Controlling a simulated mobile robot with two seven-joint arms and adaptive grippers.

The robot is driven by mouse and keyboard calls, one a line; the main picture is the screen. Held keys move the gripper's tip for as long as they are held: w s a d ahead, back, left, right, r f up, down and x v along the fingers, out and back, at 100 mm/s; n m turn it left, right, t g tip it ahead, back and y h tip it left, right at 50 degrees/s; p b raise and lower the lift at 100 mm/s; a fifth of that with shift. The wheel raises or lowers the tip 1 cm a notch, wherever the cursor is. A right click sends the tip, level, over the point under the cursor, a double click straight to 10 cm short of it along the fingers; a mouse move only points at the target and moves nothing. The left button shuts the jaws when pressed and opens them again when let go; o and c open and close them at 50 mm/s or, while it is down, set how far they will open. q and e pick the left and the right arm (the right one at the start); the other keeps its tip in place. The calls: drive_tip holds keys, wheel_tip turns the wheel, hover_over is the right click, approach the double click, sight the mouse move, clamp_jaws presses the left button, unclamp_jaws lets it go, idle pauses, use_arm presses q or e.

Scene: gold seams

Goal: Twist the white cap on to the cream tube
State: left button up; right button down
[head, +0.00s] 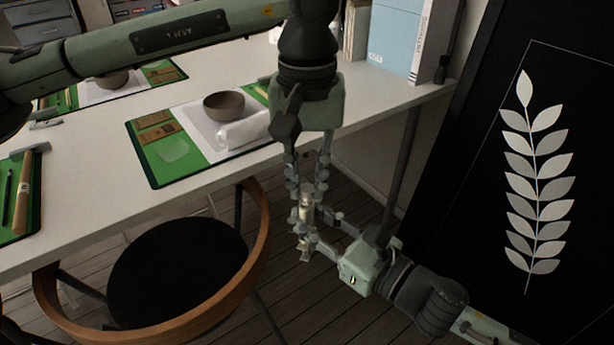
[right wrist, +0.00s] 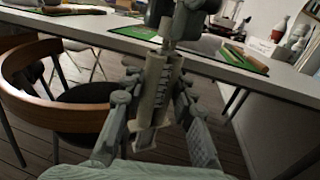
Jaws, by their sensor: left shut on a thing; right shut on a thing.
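The cream tube (head: 305,214) stands roughly upright in the air beyond the table's front edge. It also shows in the right wrist view (right wrist: 161,92). My right gripper (head: 308,233) reaches in from the lower right and is shut on the tube, its fingers on either side. The tube's lower end shows below these fingers. My left gripper (head: 307,188) points down from above, shut at the tube's upper end. The white cap is mostly hidden between the left fingertips, so I cannot tell how far it sits on the tube.
A white table (head: 90,213) carries green mats (head: 152,171), a brown bowl (head: 224,105) and a white roll-like object (head: 243,131). A chair with a wooden rim (head: 262,225) stands at lower left. A black panel with a leaf design (head: 470,200) stands at right.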

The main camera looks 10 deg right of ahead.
use_arm(q)
drive_tip(key=shift+f, duration=0.55)
drive_tip(key=m, duration=0.6)
drive_tip(key=shift+a, duration=0.1)
drive_tip(key=m, duration=0.6)
drive_tip(key=shift+w+m, duration=0.1)
drive_tip(key=shift+m, duration=0.3)
drive_tip(key=o, duration=0.6)
drive_tip(key=shift+o, duration=0.2)
drive_tip(key=shift+r, duration=2.25)
